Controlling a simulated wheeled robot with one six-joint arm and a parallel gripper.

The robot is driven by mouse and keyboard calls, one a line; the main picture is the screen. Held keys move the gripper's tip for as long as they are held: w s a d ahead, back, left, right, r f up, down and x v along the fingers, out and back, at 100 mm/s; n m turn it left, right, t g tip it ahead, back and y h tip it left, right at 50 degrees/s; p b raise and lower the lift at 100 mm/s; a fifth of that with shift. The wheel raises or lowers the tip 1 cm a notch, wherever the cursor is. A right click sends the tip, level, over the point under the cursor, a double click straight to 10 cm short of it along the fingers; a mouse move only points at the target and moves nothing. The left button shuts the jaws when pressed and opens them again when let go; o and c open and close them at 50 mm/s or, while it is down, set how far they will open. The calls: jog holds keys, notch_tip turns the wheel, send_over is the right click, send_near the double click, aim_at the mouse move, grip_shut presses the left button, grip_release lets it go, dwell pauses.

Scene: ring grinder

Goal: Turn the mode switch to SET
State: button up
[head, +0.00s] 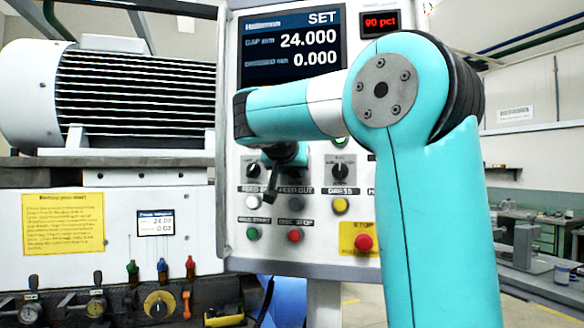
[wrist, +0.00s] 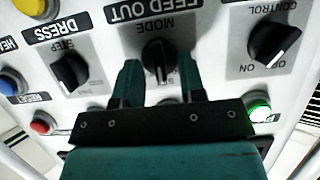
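The mode switch (wrist: 159,56) is a black rotary knob under an upside-down MODE label in the wrist view. My gripper (wrist: 162,78) is open there, with one finger on each side of the knob and light panel showing in the gaps. I cannot tell exactly how deep the fingertips reach or which position the knob points to. In the head view my gripper (head: 284,175) is in front of the panel and hides the mode switch. The display (head: 292,44) reads SET at its top right, with 24.000 and 0.000 below.
The step knob (wrist: 70,72) and control knob (wrist: 273,43) flank the mode switch. A lit green button (wrist: 259,110) lies near the right finger. A red stop button (head: 363,242) on yellow sits low on the panel. A motor (head: 110,95) stands left.

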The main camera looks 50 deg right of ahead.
jog(key=p+v, duration=1)
jog(key=v, duration=0.7)
jog(key=shift+a, duration=0.2)
